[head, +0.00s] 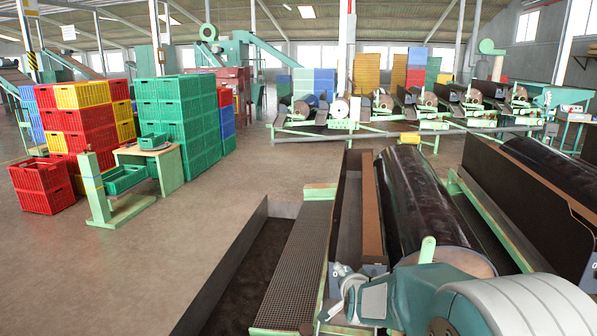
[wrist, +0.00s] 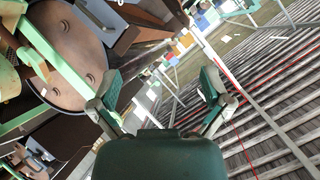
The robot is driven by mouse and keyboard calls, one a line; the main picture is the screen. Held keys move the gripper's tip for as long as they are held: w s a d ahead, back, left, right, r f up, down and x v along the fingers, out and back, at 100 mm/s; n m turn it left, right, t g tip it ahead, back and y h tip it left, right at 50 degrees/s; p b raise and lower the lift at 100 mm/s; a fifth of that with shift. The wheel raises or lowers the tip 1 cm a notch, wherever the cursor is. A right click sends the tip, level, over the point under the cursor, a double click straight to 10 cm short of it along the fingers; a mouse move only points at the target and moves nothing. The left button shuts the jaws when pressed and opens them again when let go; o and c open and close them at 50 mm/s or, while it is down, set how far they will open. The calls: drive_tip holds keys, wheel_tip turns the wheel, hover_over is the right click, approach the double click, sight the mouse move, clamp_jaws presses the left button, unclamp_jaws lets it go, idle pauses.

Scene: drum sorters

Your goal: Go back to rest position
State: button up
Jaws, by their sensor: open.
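My gripper (wrist: 160,90) shows in the wrist view with its two green-padded fingers spread wide apart. Nothing is between the fingers. Behind them in that view are the round end of a drum (wrist: 75,50), green machine bars and, at right, the slatted ceiling, so the view is tilted. In the head view my arm lies at the bottom right, in front of the near drum sorter (head: 415,205). The gripper's fingertips cannot be made out clearly there.
A second dark drum (head: 560,165) lies at right. A ribbed walkway (head: 300,260) runs left of the near sorter. Stacked green crates (head: 175,115) and red crates (head: 90,140) stand at left beside a small table (head: 150,152). Open concrete floor (head: 160,250) lies at left and centre.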

drive_tip(key=s+d+r+n+g, duration=0.1)
drive_tip(key=s+r+n+g, duration=0.1)
drive_tip(key=s, duration=0.9)
drive_tip(key=s+d+r+n+g, duration=0.1)
drive_tip(key=s+r+n+g, duration=0.1)
drive_tip(key=s, duration=1)
drive_tip(key=s+d+r+n+g, duration=0.1)
drive_tip(key=s+r+n+g, duration=0.2)
drive_tip(key=s, duration=0.9)
drive_tip(key=shift+s+r+n, duration=0.25)
drive_tip(key=shift+n, duration=0.75)
